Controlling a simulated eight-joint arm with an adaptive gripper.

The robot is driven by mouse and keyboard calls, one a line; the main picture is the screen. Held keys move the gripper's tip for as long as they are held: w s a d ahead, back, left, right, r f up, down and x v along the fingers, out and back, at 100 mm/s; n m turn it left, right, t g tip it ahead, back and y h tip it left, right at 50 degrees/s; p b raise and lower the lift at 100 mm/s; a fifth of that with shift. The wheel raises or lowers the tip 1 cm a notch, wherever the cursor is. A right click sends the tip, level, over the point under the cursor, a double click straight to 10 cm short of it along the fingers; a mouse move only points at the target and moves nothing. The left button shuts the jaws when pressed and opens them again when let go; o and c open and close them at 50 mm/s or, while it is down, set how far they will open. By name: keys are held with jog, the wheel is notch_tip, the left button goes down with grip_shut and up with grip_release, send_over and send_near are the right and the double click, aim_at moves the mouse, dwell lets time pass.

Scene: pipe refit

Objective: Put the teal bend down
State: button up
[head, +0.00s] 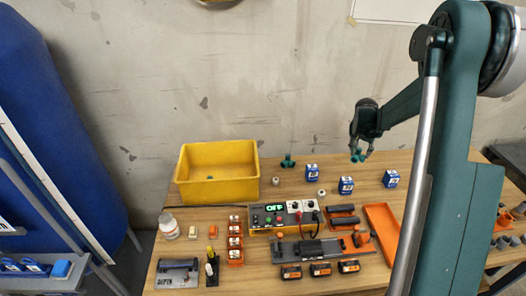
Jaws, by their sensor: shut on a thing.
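A teal bend (357,157) is between the fingertips of my gripper (360,148), which is shut on it. The gripper is at the back right of the wooden table (255,180), near the blue-and-white boxes. It looks to be held above the table, but the exact height is hard to tell. Another teal fitting (288,161) stands on the table at the back, right of the yellow bin (217,187). The fingers partly cover the held bend.
Blue-and-white boxes (346,185) stand below and beside the gripper, with small pale rings (322,193) among them. A control box (285,215) sits mid-table. An orange tray (382,231) lies at right. Orange-and-black blocks (320,269) line the front.

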aim_at(361, 149)
jog(key=shift+r, duration=0.15)
notch_tip(361, 149, up, 12)
jog(key=w+a+n+y, duration=0.1)
jog(key=w+a+n, duration=0.15)
jog(key=a, duration=0.95)
jog(key=w+a+n, duration=0.1)
jog(key=w+a, duration=0.3)
jog(key=a, duration=0.9)
jog(key=s+a+n+t+y+b, duration=0.1)
jog(key=s+a+n, duration=0.15)
jog(key=a, duration=1.65)
jog(key=s+a+n+y+b, duration=0.1)
jog(key=a+n, duration=0.2)
jog(key=a, duration=1.6)
notch_tip(361, 149, down, 12)
jog(key=shift+r, duration=0.2)
jog(key=shift+w, duration=0.1)
jog(key=shift+f+b, duration=0.35)
jog(key=shift+f, duration=2.75)
